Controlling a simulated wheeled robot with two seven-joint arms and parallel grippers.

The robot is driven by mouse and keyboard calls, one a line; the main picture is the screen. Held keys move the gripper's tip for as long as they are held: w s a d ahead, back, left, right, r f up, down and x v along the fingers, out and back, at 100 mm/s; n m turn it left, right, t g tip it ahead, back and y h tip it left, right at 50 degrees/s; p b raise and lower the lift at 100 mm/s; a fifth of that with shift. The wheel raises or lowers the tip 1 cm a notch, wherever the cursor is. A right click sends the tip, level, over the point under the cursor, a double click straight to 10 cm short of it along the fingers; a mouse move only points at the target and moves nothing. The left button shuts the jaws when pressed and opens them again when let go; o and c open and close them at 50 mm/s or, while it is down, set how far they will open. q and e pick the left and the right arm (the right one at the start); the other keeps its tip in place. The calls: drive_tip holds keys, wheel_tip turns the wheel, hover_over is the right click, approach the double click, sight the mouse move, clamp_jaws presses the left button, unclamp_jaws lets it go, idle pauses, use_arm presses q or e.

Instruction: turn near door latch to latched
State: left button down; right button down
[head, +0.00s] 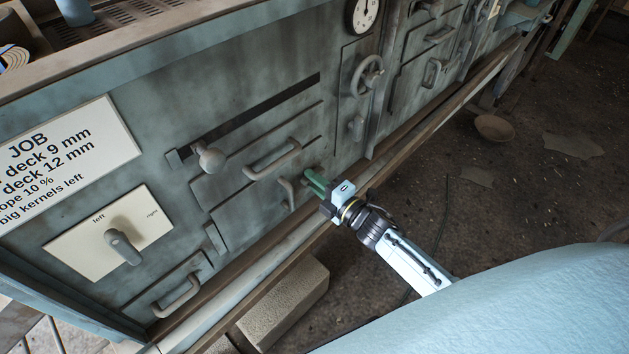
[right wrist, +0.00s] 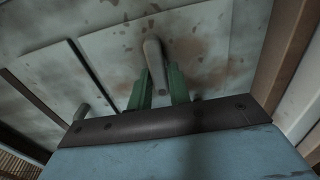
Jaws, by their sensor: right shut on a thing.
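A grey latch lever (right wrist: 153,56) stands out from the stained door panel in the right wrist view. My right gripper (right wrist: 158,88) has its green fingers on either side of the lever and is shut on it. In the head view my right gripper (head: 313,178) is at the lower right of the near door, and its fingers largely hide what they hold. The near door (head: 237,183) looks flush with the machine's front, with a bar handle (head: 272,160) above and left of the gripper. My left gripper is not in view.
A small curved grey lever (head: 287,194) is just left of the right gripper. A slider knob (head: 210,158), a left/right selector (head: 123,247) and a handwheel (head: 367,76) project from the front. A long ledge (head: 262,268) runs below, with a block (head: 285,305) beneath. The floor at right is mostly open.

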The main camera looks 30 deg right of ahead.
drive_tip(key=c, duration=1.4)
unclamp_jaws()
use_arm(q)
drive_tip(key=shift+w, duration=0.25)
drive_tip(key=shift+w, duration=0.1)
use_arm(e)
drive_tip(key=shift+s, duration=0.1)
